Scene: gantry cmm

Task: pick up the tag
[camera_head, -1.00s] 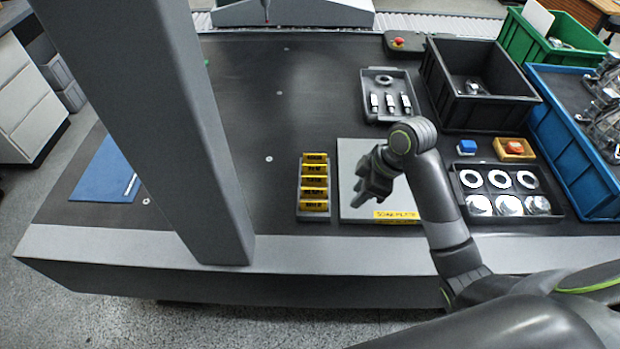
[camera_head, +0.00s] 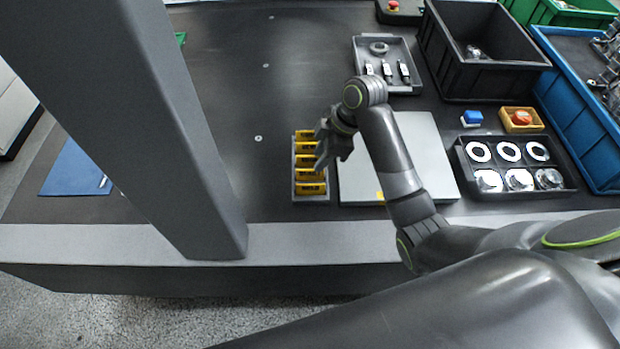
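Several yellow tags with dark lettering (camera_head: 311,188) stand in a row in a narrow grey rack (camera_head: 311,199) near the front middle of the table. Another yellow tag or label lies on the front edge of the flat grey plate (camera_head: 425,150); only a sliver of it (camera_head: 380,196) shows beside my arm. My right gripper (camera_head: 322,148) is over the right side of the rack, its fingers apart, and it partly covers the tags. I see nothing held between the fingers. Whether it touches a tag cannot be told. My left gripper is out of view.
A thick grey post (camera_head: 150,130) blocks the left foreground. A tray of metal parts (camera_head: 412,84), a black bin (camera_head: 490,80), a ring tray (camera_head: 515,190), a blue bin (camera_head: 575,110) and small blue and orange items are at right.

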